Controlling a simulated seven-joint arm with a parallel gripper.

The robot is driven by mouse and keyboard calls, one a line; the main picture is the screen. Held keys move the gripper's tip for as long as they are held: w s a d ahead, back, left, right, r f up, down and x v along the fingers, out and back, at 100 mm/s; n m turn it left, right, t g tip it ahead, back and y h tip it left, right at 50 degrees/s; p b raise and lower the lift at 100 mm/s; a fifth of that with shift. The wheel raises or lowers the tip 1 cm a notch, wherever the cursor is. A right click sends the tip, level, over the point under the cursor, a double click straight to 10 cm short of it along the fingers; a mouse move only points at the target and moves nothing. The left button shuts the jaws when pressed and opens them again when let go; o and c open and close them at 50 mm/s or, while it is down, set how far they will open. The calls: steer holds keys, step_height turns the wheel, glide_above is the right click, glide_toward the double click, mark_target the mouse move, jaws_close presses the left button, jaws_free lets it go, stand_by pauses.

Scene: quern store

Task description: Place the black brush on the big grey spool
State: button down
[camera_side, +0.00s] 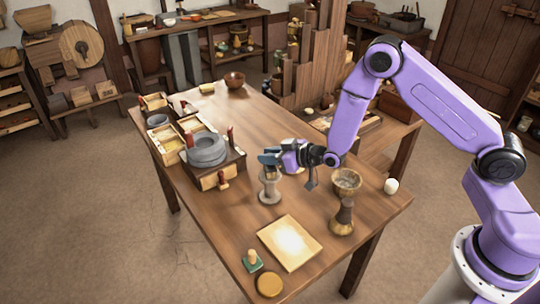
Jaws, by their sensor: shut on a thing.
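The big grey spool (269,194) stands upright on the wooden table, near the middle of its front half. My gripper (270,158) is directly above the spool, pointing left. It is shut on a small dark thing, which looks like the black brush (267,159). The brush is partly hidden by the fingers and too small to show clearly. I cannot tell whether the brush touches the spool's top.
A grey quern (207,150) in a wooden box stands left of the spool. A bowl (346,181), a dark waisted vessel (342,218) and a white ball (391,186) are to the right. A cream board (289,243) lies in front. The table's back middle is clear.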

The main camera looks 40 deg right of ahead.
steer(key=shift+f, duration=0.1)
steer(key=c, duration=0.9)
jaws_free()
steer(key=shift+r, duration=0.2)
steer(key=v, duration=1.2)
